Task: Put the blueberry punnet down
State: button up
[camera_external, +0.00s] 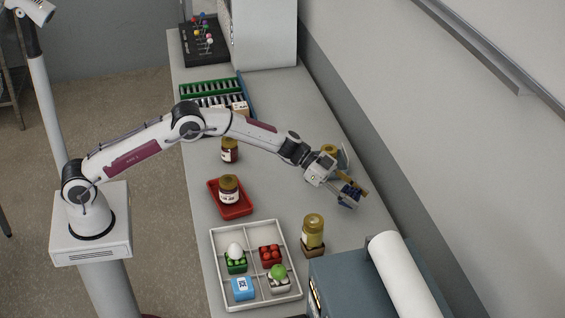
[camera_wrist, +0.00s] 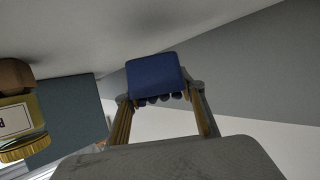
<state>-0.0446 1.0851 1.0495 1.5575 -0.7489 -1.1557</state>
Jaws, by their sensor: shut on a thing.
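The blueberry punnet (camera_external: 347,201) is a small dark blue box of berries. My gripper (camera_external: 353,190) is shut on it at the right side of the bench, near the wall. In the wrist view, the blue punnet (camera_wrist: 155,75) sits between the two fingers (camera_wrist: 160,110), with a few dark berries showing at its lower edge. The external view is too small to tell the gap between punnet and bench.
A white divided tray (camera_external: 215,262) in front holds an egg on a green punnet, a red punnet, a blue box and a green round fruit. A gold-lidded jar (camera_external: 312,236) stands on a brown block beside a grey box (camera_external: 350,270). A red tray (camera_external: 245,211) holds a dark jar.

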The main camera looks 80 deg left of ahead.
jog(key=shift+f, duration=1.8)
jog(key=shift+f, duration=0.1)
jog(key=o, duration=1.1)
jog(key=shift+o, duration=0.2)
jog(key=shift+a, duration=0.1)
jog(key=shift+s+a+r, duration=0.4)
jog(key=shift+s, duration=0.05)
jog(key=shift+v, duration=5.3)
jog(key=shift+f, duration=0.15)
